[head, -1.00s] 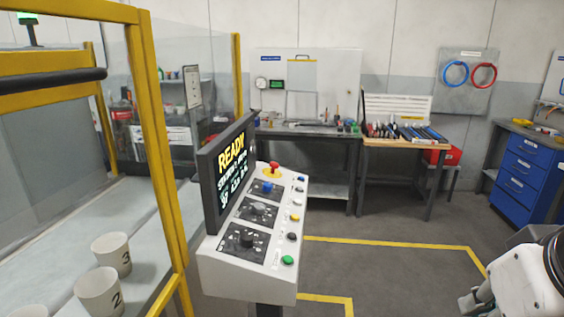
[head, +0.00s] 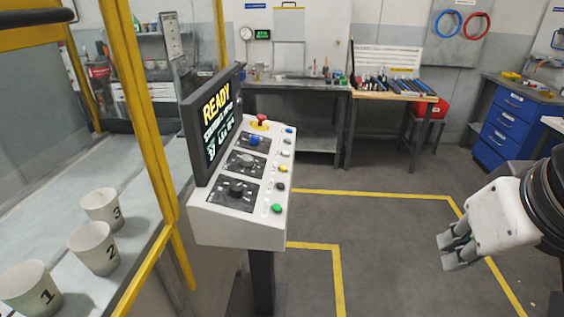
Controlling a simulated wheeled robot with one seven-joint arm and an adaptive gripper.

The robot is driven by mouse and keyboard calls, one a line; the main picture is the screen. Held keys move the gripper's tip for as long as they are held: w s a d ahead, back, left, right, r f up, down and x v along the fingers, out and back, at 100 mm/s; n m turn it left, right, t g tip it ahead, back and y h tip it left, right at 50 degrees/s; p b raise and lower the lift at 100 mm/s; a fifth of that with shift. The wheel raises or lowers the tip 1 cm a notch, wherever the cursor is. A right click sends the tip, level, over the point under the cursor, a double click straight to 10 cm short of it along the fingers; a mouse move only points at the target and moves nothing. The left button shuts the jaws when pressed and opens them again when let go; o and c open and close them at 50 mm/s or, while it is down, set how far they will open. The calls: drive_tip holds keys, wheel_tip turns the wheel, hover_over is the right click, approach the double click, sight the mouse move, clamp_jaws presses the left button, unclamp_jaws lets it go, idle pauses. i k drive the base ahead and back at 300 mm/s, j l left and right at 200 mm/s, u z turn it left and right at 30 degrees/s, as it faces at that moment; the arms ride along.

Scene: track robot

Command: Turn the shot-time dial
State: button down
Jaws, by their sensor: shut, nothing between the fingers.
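The control console (head: 215,229) stands in the middle left on a dark post. Its sloped white panel carries a column of three dials on dark plates: a blue-capped one (head: 255,140) at the far end, a grey one (head: 246,160) in the middle and a black one (head: 237,188) nearest. The plate lettering is too small to read, so I cannot tell which is the shot-time dial. A screen (head: 217,120) behind the dials reads READY. My gripper (head: 452,254) is at the lower right, shut and empty, well apart from the console.
A red stop button (head: 261,121) and several coloured buttons, including a green one (head: 277,209), share the panel. A yellow-framed guard (head: 150,130) and numbered cups (head: 93,248) stand left. Workbenches line the back. Floor between console and gripper is clear.

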sight(246, 160)
drive_tip(key=i+u, duration=0.1)
drive_tip(key=i, duration=0.55)
drive_tip(key=i+l+u, duration=0.1)
drive_tip(key=i, duration=0.6)
